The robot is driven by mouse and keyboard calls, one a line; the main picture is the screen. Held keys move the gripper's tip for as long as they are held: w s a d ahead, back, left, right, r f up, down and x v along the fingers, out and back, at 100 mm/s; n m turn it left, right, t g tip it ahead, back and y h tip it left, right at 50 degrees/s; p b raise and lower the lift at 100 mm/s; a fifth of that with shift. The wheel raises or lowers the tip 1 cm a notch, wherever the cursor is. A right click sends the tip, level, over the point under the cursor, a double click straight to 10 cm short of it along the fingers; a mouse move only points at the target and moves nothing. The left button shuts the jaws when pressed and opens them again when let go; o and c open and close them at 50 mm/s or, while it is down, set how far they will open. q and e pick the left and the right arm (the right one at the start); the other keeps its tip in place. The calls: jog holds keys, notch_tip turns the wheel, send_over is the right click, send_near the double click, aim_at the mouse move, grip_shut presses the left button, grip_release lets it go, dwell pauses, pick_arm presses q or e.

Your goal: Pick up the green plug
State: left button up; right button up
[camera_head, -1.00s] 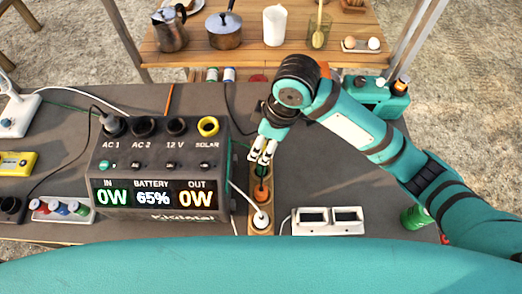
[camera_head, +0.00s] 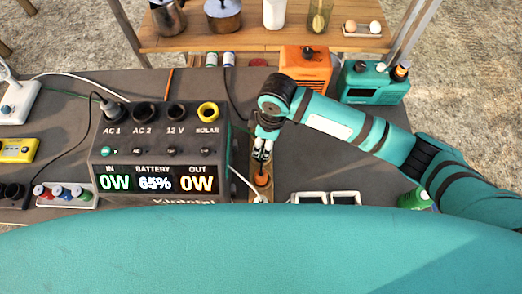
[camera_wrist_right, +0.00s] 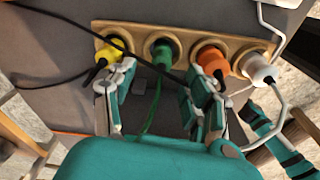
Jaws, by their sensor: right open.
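The green plug (camera_wrist_right: 163,52) stands in a round hole of a wooden strip (camera_wrist_right: 135,38) in the right wrist view, between the yellow plug (camera_wrist_right: 106,50) and the orange plug (camera_wrist_right: 210,58). A green cord runs from it toward my wrist. My right gripper (camera_wrist_right: 158,80) is open, one finger on each side of the green plug; I cannot tell whether they touch it. In the head view, my right gripper (camera_head: 262,152) is over the strip, just beyond the orange plug (camera_head: 261,181), and largely hides the green plug. My left gripper is not in view.
A white plug (camera_wrist_right: 258,70) sits at the strip's end. A power station (camera_head: 160,150) stands close left of my right gripper. A white double-socket block (camera_head: 327,197) lies right of the strip. A teal box (camera_head: 372,85) and an orange box (camera_head: 303,68) stand behind my right arm.

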aim_at(261, 152)
jog(key=f, duration=0.3)
jog(key=f+p, duration=0.1)
jog(key=f, duration=0.1)
jog(key=shift+a, duration=0.35)
jog(key=shift+c, duration=0.4)
grip_shut()
